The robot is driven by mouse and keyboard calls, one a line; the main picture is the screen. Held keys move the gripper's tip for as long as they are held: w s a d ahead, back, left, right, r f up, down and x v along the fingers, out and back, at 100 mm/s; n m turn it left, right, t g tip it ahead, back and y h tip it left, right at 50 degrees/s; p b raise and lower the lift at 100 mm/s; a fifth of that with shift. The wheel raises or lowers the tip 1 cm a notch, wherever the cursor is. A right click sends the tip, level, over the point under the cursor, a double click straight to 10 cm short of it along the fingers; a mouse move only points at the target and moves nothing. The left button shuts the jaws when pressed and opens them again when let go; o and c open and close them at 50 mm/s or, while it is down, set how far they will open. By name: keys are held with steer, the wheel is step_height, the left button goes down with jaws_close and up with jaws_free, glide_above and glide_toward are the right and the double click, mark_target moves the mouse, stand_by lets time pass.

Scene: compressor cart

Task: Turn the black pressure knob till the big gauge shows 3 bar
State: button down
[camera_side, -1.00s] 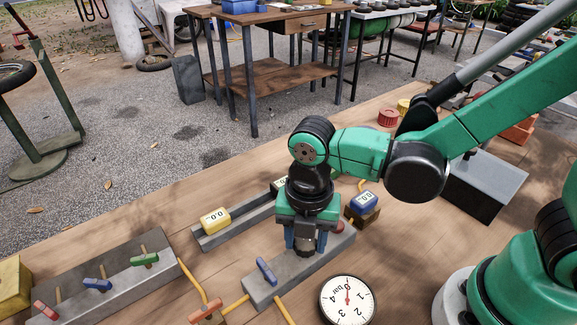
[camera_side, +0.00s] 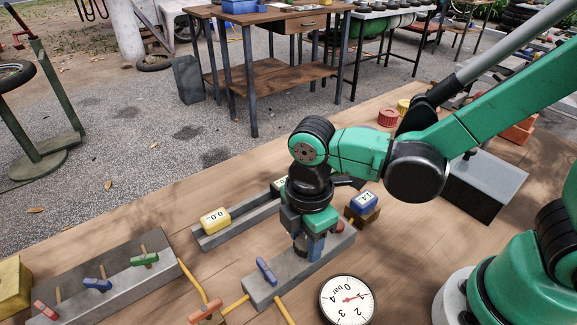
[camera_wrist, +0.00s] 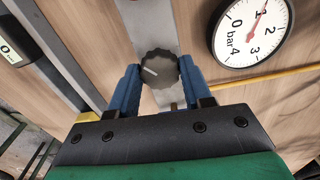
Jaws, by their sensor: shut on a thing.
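The black pressure knob (camera_wrist: 158,68) has a ribbed rim and a white mark pointing left in the wrist view. My gripper (camera_wrist: 157,72) is shut on it, one blue finger at each side. In the side view my gripper (camera_side: 308,248) points down over the grey block, and its fingers partly hide the knob. The big gauge (camera_side: 347,301) is white with a black rim and lies in front of the block. Its red needle points near the 1, perhaps slightly past it. The gauge also shows in the wrist view (camera_wrist: 252,33), its top cut off.
A blue lever (camera_side: 266,271) stands on the same block, left of my gripper. Another grey block (camera_side: 105,279) with coloured levers is at the left.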

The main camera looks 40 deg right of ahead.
steer(key=m, duration=0.4)
steer(key=shift+m, duration=0.3)
steer(key=m, duration=1.5)
stand_by(0.4)
steer(key=shift+c, duration=1.8)
jaws_free()
steer(key=shift+r, duration=0.1)
